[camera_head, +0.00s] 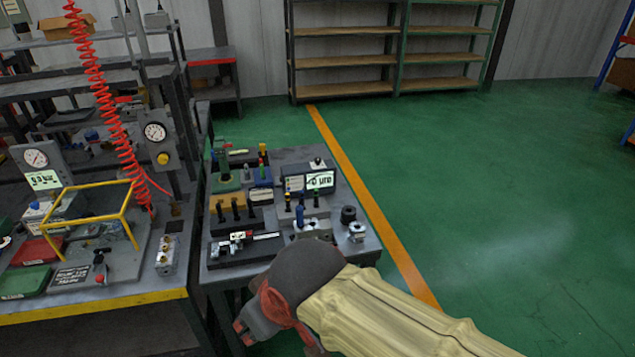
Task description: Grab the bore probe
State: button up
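Several small upright probe-like tools stand on the grey side table (262,268), and I cannot tell for certain which is the bore probe. My gripper (243,333) is low in the picture, in front of the table's near edge and apart from the tools. My arm and wrist hide part of the gripper, and its finger opening is unclear.
A digital caliper (240,240) lies in a dark tray at the table's front left. A holder with black-topped plugs (232,212) stands behind it. Metal fittings (356,232) sit at the right edge. A yellow-edged bench (100,302) stands left; green floor (480,200) is clear right.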

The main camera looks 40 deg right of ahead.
aim_at(299, 209)
jog(key=z, duration=1.05)
jog(key=i, duration=0.05)
